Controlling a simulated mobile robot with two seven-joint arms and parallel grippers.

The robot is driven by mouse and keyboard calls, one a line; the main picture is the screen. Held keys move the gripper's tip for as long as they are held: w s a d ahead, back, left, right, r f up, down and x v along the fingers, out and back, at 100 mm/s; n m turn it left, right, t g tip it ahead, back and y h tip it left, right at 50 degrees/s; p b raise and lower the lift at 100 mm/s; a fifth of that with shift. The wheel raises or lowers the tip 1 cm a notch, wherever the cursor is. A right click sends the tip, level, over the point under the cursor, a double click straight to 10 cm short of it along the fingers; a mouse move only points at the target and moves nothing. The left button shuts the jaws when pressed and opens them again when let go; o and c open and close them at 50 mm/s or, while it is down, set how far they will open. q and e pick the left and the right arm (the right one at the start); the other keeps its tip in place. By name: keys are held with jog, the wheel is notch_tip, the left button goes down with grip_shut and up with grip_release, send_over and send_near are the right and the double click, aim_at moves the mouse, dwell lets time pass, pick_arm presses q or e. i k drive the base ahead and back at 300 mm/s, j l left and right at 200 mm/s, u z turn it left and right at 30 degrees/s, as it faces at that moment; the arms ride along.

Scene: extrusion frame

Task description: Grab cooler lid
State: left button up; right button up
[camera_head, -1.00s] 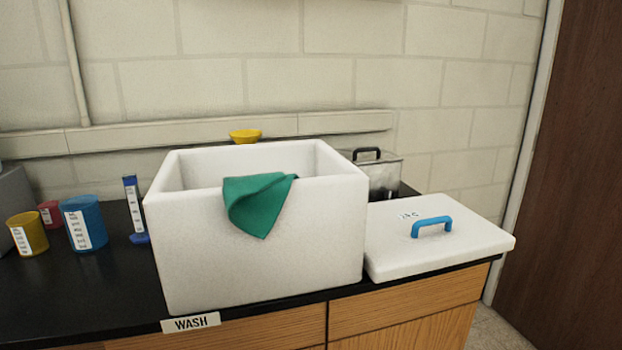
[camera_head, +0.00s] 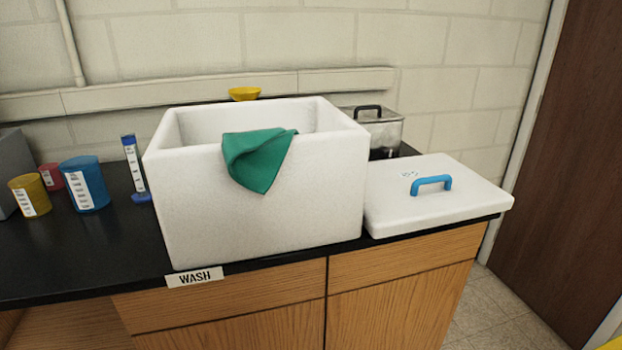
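The white cooler lid (camera_head: 470,205) lies flat on the right end of the black counter, just right of the cooler. A blue arched handle (camera_head: 431,182) stands up on its top. The white cooler (camera_head: 265,215) is open at the top, with a green cloth (camera_head: 257,160) draped over its front rim. Neither of my grippers shows in the head view. A small yellow patch at the bottom right corner is too cut off to identify.
A metal pot (camera_head: 383,130) with a black handle stands behind the lid. A blue beaker (camera_head: 84,185), a yellow beaker (camera_head: 30,196), a red one and a blue-topped cylinder (camera_head: 135,165) stand left of the cooler. A wooden door (camera_head: 575,170) is at right; floor shows beside the counter.

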aim_at(407, 194)
jog(key=i+l+u, duration=0.15)
jog(key=l, duration=0.35)
jog(key=i+l+u, duration=0.1)
jog(key=l, duration=0.4)
jog(key=i+l+u, duration=0.15)
jog(key=l, duration=0.35)
